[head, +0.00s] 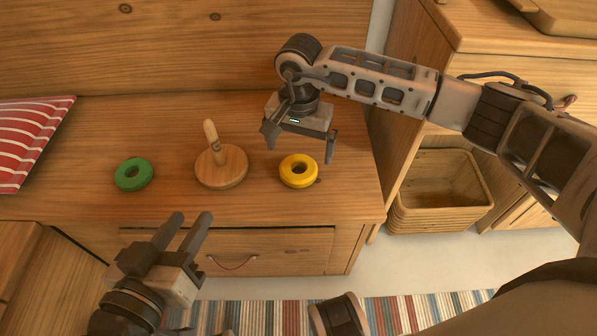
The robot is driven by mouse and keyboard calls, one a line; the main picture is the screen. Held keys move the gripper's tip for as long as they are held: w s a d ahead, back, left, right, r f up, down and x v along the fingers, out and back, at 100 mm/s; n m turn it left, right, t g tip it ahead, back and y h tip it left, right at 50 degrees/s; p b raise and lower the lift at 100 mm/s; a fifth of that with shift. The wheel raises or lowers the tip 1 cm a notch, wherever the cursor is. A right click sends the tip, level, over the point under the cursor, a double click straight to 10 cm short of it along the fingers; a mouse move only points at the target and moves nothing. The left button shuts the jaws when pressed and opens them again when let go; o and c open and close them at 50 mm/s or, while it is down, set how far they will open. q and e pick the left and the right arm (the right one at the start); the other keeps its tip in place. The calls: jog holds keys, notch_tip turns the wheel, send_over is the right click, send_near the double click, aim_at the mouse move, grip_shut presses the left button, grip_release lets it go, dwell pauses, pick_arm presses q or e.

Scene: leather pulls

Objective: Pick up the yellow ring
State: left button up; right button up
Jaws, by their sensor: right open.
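The yellow ring (287,172) lies flat on the wooden bench top, right of the wooden peg stand (222,172). My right gripper (301,152) is open and empty. Its two fingers point down over the ring's back side, one to the left and one to the right of it in the picture. I cannot tell how high above the ring the fingertips are. The green ring (121,176) lies flat on the bench, left of the stand. My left gripper (193,226) is in front of the bench, its two fingers pointing up in the picture, apart and with nothing between them.
The bench top (350,185) is clear around the ring, with its right edge nearby. A red striped cushion (30,140) lies at the far left. A drawer with a leather pull (232,265) is in the bench front. A wicker basket (440,195) stands in a cubby at right.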

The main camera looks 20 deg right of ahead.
aim_at(299, 162)
notch_tip(299, 162, down, 6)
jog(key=shift+a+r+b, duration=0.1)
jog(key=shift+r+b, duration=0.15)
jog(key=shift+b, duration=0.8)
pick_arm(q)
jog(key=shift+w+d+r+n+t+h, duration=0.15)
jog(key=shift+d+r+n+t+h, duration=0.15)
jog(key=shift+r+n, duration=0.1)
pick_arm(e)
jog(key=c, duration=1.1)
